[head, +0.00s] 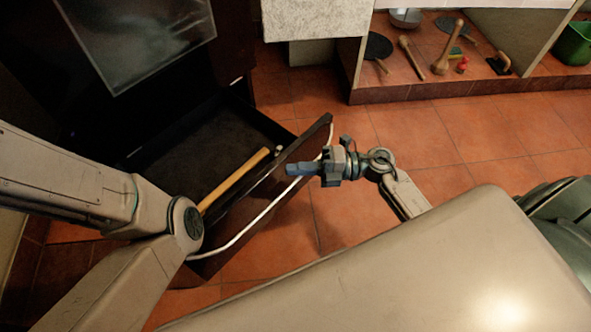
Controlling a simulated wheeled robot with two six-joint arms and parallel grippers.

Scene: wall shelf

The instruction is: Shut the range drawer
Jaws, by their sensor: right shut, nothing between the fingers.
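The range drawer (183,148) is pulled out low beneath the dark range (35,65). Its brown front panel (262,205) carries a long pale handle bar (245,228). My right gripper (296,169) is shut and empty, its tip pointing left at the right part of the drawer front. The tip overlaps the panel in the picture; I cannot tell if it touches. My left arm's links cross the left side and hide the drawer's near left corner. My left gripper is not in view.
A wooden rod (235,179) lies inside the drawer just behind the front panel. A low shelf (440,88) with pans and wooden tools stands at the back right, with a green bin (575,44). The tiled floor (430,130) between is clear.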

